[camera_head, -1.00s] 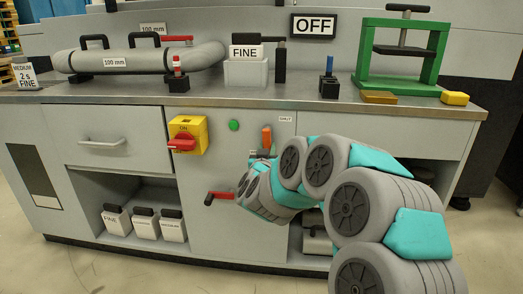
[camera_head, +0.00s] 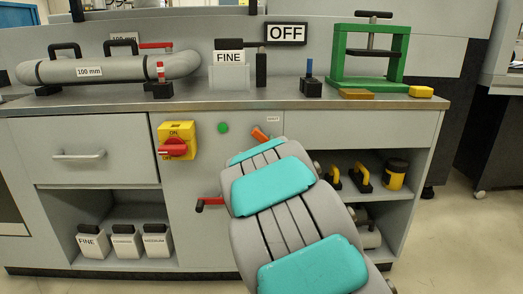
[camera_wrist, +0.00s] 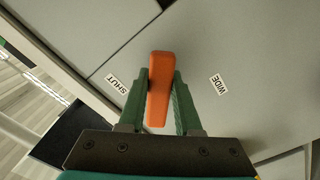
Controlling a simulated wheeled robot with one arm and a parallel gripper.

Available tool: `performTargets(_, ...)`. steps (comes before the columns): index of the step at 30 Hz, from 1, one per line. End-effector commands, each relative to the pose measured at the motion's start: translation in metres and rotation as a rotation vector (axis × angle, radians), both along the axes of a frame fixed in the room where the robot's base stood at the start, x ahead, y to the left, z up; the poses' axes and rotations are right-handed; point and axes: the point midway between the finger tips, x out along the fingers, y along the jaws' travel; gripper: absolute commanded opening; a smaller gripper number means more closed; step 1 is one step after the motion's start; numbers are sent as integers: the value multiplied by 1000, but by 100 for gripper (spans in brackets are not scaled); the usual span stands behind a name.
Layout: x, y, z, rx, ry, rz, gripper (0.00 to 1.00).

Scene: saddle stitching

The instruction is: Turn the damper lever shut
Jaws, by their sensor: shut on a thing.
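The orange damper lever (camera_wrist: 159,90) stands between the two green fingers of my gripper (camera_wrist: 161,76) in the wrist view. My gripper is shut on it. A SHUT label (camera_wrist: 118,84) is on the panel to the left of the lever and a WIDE label (camera_wrist: 218,85) to the right. The lever lies between the labels, at neither one. In the head view the lever (camera_head: 260,134) shows as a small tilted orange piece on the cabinet front, just above my arm. My arm hides the gripper and the lever's lower part there.
A yellow switch box with a red knob (camera_head: 174,148) and a green button (camera_head: 223,128) are left of the lever. A red-handled crank (camera_head: 209,203) sticks out lower down. Open shelves with yellow-handled tools (camera_head: 362,178) are at right.

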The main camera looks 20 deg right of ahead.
Motion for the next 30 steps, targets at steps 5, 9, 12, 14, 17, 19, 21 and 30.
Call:
performTargets(5, -2, -5, 4, -165, 55, -1, 0)
performTargets(9, -3, -8, 12, -292, 93, 0, 0)
performTargets(12, -3, -9, 17, -378, 120, 0, 0)
performTargets(14, -3, -10, 19, -425, 136, 0, 0)
performTargets(17, -4, -11, 21, -499, 164, 0, 0)
performTargets(19, -4, -12, 23, -543, 180, 0, 0)
performTargets(21, -4, -12, 25, -585, 193, 0, 0)
performTargets(30, -3, -11, 32, -697, 227, 3, 0)
